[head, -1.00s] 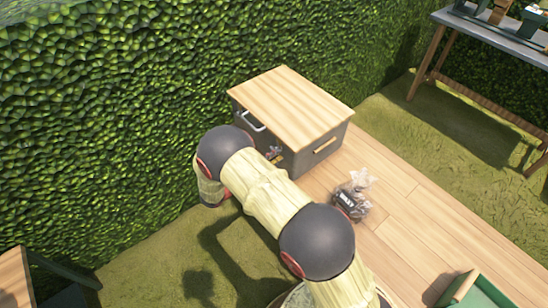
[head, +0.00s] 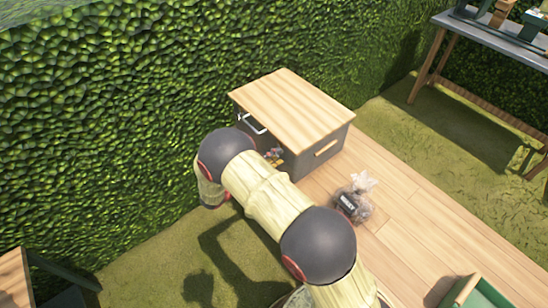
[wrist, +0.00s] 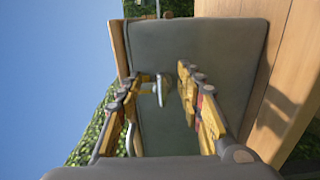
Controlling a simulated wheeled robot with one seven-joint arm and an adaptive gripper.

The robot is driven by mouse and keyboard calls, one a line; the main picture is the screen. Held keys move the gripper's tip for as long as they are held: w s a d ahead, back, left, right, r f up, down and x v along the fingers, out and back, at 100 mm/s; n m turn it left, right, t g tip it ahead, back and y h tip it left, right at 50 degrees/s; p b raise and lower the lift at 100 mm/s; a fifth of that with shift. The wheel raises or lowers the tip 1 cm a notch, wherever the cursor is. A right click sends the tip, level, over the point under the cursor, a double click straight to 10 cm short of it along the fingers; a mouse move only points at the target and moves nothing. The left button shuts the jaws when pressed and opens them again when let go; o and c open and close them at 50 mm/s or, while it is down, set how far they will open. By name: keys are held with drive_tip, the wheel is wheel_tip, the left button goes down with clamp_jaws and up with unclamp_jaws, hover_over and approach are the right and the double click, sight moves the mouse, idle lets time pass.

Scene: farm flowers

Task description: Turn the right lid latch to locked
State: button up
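A grey box (head: 309,159) with a pale wooden lid (head: 290,105) stands against the hedge; its grey face (wrist: 215,60) fills the middle of the wrist view, with the lid edge (wrist: 119,48) along its left. A small pale metal latch (wrist: 160,91) sits on this face near the lid. My gripper (wrist: 162,80) is open, its yellow fingers on either side of the latch, with gaps visible. I cannot tell whether either finger touches it. In the head view my arm hides the latch and most of my gripper.
A metal bar handle (head: 252,124) is on the box's front, left of my gripper. A clear bag with a dark label (head: 353,199) stands on the wooden boards right of the box. A grey-topped table (head: 490,38) is at the upper right, a green crate (head: 470,292) at the lower right.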

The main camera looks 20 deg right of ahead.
drive_tip(key=shift+f, duration=0.1)
drive_tip(key=v, duration=1.2)
idle(0.4)
